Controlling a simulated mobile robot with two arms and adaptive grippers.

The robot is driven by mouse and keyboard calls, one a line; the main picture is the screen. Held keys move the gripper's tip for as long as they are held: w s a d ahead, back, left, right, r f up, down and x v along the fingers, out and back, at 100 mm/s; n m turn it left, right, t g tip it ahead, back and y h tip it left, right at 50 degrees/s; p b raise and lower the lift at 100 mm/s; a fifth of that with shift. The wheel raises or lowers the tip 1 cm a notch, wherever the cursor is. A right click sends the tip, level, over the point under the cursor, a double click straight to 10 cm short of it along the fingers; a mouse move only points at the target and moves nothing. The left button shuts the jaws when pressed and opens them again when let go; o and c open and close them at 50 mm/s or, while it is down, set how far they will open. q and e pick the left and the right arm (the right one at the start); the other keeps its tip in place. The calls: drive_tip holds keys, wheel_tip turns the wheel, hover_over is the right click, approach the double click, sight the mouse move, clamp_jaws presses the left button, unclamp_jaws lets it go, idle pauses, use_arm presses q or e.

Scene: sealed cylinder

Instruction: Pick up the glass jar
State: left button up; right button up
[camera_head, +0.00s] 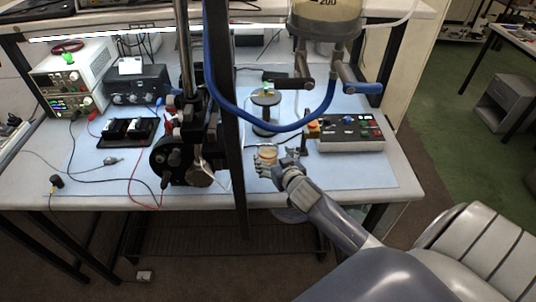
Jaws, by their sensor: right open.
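A small clear glass jar (267,154) with an orange-brown band stands on the light blue mat, near the front edge of the table. My right gripper (272,168) reaches in from the lower right and is at the near side of the jar, with its fingers open. The fingers partly cover the jar's lower part, and I cannot tell whether they touch it. My left gripper is not in view.
A dark post and black apparatus with a wheel (172,160) stand just left of the jar. A blue hose (270,129) loops above it. A small dark stand (266,100) is behind, and a grey control box (350,133) is to the right.

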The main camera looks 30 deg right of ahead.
drive_tip(key=shift+p+x, duration=0.7)
drive_tip(key=shift+x, duration=1.85)
drive_tip(key=shift+a+f, duration=0.15)
drive_tip(key=shift+f, duration=0.05)
drive_tip(key=shift+s, duration=0.1)
drive_tip(key=c, duration=1.3)
